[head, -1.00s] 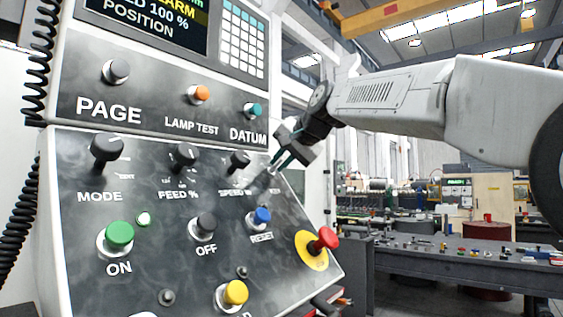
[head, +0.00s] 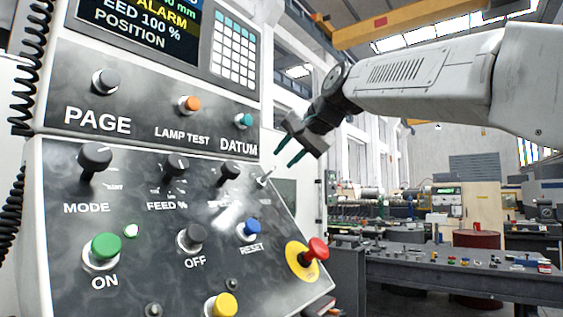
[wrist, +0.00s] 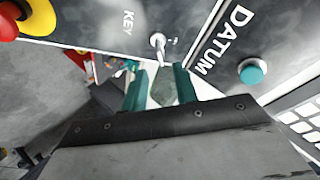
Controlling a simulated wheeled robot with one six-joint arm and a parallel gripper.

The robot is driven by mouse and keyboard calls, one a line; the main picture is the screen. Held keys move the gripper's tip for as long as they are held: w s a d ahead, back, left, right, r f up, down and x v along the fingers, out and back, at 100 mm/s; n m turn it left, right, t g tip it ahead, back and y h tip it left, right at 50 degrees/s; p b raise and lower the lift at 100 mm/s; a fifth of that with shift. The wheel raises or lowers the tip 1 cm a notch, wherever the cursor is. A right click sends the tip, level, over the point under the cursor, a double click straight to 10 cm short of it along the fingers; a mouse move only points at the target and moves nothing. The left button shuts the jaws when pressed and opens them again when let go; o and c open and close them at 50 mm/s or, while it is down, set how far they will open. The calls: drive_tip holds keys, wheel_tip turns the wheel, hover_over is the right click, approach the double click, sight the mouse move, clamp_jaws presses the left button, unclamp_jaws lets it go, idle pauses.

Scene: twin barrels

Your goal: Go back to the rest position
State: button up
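My gripper (head: 287,158) has two teal fingers with a gap between them and nothing held. In the head view it hangs at the right edge of the control panel (head: 130,200), just above and right of the small metal key switch (head: 265,178). In the wrist view the fingertips (wrist: 160,72) point toward the panel, with the key switch (wrist: 157,42) just beyond them and the teal DATUM button (wrist: 252,71) to the right. The fingers appear clear of the key.
A red emergency stop knob (head: 318,249) on a yellow disc sits at the panel's lower right. A workbench (head: 450,272) with small parts stands at the right behind.

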drive_tip(key=shift+d, duration=0.1)
idle(0.4)
drive_tip(key=s+d+f+n+g+h, duration=0.1)
drive_tip(key=s+d+f+g+h, duration=0.1)
drive_tip(key=s+d+f, duration=0.5)
drive_tip(key=s+d+f+n+g+h, duration=0.1)
drive_tip(key=s+d+f+g+h, duration=0.2)
drive_tip(key=s+d+f, duration=0.5)
drive_tip(key=s+d+f+n+g+h, duration=0.1)
drive_tip(key=s+d+f, duration=0.7)
drive_tip(key=s+f, duration=1.6)
wheel_tip(320, 180, down, 4)
drive_tip(key=g+h, duration=0.1)
drive_tip(key=g, duration=0.1)
drive_tip(key=shift+s+d+g, duration=0.2)
drive_tip(key=shift+s+g, duration=0.1)
drive_tip(key=shift+r, duration=0.1)
